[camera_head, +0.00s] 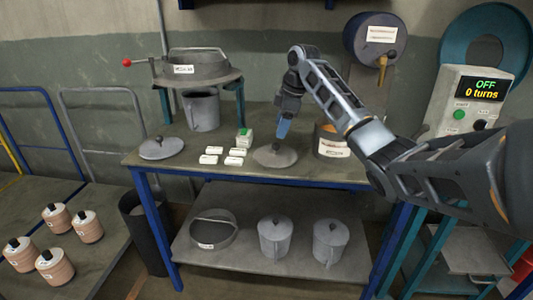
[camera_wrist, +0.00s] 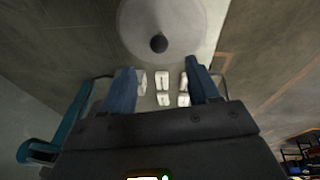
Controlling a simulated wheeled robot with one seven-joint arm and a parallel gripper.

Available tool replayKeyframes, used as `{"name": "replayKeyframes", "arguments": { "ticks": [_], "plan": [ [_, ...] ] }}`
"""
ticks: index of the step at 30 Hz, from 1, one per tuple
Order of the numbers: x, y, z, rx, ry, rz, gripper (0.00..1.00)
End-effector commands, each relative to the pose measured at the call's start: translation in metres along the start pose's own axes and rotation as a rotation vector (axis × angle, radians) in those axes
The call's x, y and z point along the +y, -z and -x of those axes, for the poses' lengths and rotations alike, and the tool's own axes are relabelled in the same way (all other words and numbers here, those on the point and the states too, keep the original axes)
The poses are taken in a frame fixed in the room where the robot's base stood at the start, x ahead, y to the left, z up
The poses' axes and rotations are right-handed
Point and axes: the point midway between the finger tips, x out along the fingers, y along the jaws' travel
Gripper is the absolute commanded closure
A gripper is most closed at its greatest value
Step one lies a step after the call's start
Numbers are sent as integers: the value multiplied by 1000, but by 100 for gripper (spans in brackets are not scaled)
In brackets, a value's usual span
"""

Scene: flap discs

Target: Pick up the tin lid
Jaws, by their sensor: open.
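A round grey tin lid (camera_head: 275,157) with a dark knob lies on the workbench, right of the small white blocks. A similar lid (camera_head: 162,149) lies at the bench's left end. My gripper (camera_head: 282,136) hangs just above the right-hand lid, its blue fingers pointing down, open and empty. In the wrist view, a round grey lid (camera_wrist: 185,18) with a black knob lies at the top, just beyond the fingertips of my gripper (camera_wrist: 158,70). The lid's far edge is cut off by the frame.
A labelled tin (camera_head: 332,142) stands close on the right. A grey pot (camera_head: 201,110) stands behind. Lidded pots (camera_head: 275,238) stand on the lower shelf.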

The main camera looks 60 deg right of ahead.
Motion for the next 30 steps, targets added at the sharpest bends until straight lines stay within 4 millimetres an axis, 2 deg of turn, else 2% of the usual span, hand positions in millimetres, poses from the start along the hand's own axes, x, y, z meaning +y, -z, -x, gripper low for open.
{"name": "replayKeyframes", "arguments": {
  "ticks": [18, 26, 30],
  "plan": [
    [0, -6, -71, 1, 1, 0, 39],
    [0, -6, -74, 2, 0, 1, 39],
    [0, -6, -74, 2, 0, 0, 51]
  ]
}}
